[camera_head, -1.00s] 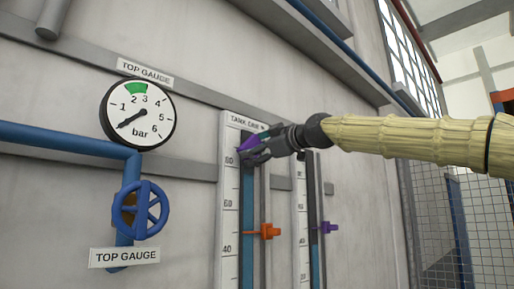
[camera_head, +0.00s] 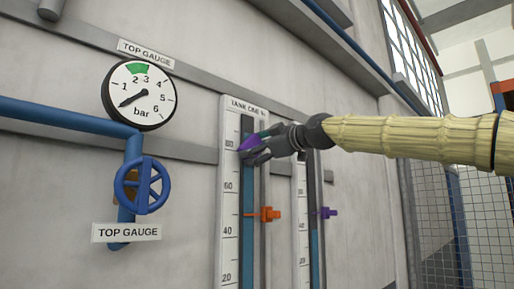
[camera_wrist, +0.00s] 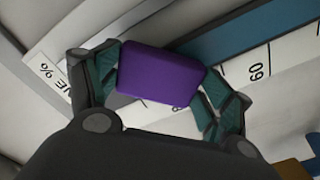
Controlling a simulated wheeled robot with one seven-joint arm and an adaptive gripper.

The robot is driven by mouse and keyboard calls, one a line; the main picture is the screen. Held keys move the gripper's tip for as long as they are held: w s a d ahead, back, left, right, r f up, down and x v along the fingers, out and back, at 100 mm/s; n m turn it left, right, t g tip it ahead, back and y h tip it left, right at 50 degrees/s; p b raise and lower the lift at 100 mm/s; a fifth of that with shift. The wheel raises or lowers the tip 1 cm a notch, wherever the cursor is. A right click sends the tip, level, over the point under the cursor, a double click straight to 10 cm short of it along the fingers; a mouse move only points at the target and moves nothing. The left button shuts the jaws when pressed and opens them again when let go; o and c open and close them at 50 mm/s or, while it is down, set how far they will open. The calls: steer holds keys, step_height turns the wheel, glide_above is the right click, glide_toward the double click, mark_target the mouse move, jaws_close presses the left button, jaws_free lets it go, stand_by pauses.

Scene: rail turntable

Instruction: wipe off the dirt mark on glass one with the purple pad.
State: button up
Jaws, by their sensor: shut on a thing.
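Glass one (camera_head: 249,185) is the left upright gauge tube, under the TANK ONE label (camera_head: 247,106). Its upper part is dark and its lower part blue. My gripper (camera_head: 248,152) is shut on the purple pad (camera_head: 250,142), at the upper part of glass one, near the 80 mark. In the wrist view the pad (camera_wrist: 160,76) sits between both fingers, over the glass strip (camera_wrist: 250,30). I cannot tell whether the pad touches the glass. I cannot make out the dirt mark; the pad and fingers hide part of the glass.
An orange pointer (camera_head: 268,214) stands beside glass one, below my gripper. A second gauge tube (camera_head: 314,250) with a purple pointer (camera_head: 328,212) is to the right. A round pressure gauge (camera_head: 139,95) and a blue valve wheel (camera_head: 142,186) are on the left.

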mark_target(249, 120)
steer(key=shift+r+p, duration=0.15)
steer(key=shift+p, duration=0.4)
stand_by(0.7)
steer(key=shift+r, duration=0.15)
steer(key=shift+r+p, duration=2.2)
steer(key=shift+r, duration=0.85)
steer(key=shift+r, duration=1.5)
steer(key=shift+s+d, duration=0.1)
steer(key=shift+s, duration=0.05)
